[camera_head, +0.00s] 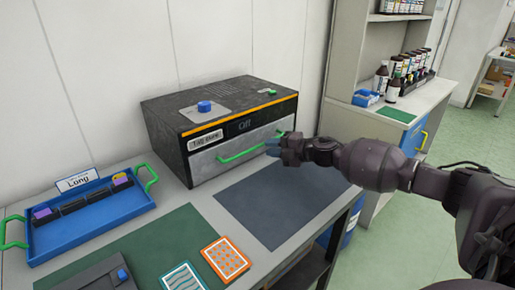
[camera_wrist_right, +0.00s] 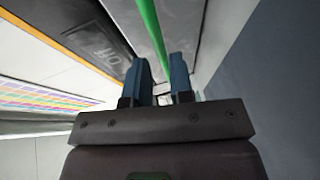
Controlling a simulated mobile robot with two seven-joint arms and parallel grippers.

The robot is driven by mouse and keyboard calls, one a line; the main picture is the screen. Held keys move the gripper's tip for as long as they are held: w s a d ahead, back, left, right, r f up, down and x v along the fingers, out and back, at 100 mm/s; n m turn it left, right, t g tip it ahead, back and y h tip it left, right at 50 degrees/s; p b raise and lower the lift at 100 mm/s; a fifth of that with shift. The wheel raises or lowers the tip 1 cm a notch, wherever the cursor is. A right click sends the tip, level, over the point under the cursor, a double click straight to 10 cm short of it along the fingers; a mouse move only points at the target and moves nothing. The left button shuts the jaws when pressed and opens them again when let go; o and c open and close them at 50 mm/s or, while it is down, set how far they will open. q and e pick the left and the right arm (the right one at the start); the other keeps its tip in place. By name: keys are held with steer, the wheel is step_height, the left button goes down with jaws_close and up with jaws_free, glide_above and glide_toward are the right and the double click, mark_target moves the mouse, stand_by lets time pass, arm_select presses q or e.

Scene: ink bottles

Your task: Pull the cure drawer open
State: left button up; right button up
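The cure unit is a dark box (camera_head: 165,128) with a blue knob and an "Off" display. Its grey drawer front (camera_head: 205,168) sits flush in the box, with a green bar handle (camera_head: 238,155) across it. My right gripper (camera_head: 272,147) is at the right part of the handle. In the right wrist view the green handle (camera_wrist_right: 152,30) runs down between the two blue fingertips of the right gripper (camera_wrist_right: 161,75). The fingers stand a small gap apart; whether they press on the bar is unclear. My left gripper is not in view.
A dark blue mat (camera_head: 285,200) lies in front of the unit. A blue tray (camera_head: 90,222) with green handles stands at left. Patterned cards (camera_head: 226,258) lie on a green mat (camera_head: 150,240). A shelf counter with bottles (camera_head: 393,88) stands at back right.

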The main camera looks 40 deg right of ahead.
mark_target(261, 146)
steer(key=shift+b+x, duration=0.4)
steer(key=shift+x, duration=2)
steer(key=shift+c, duration=0.4)
jaws_close()
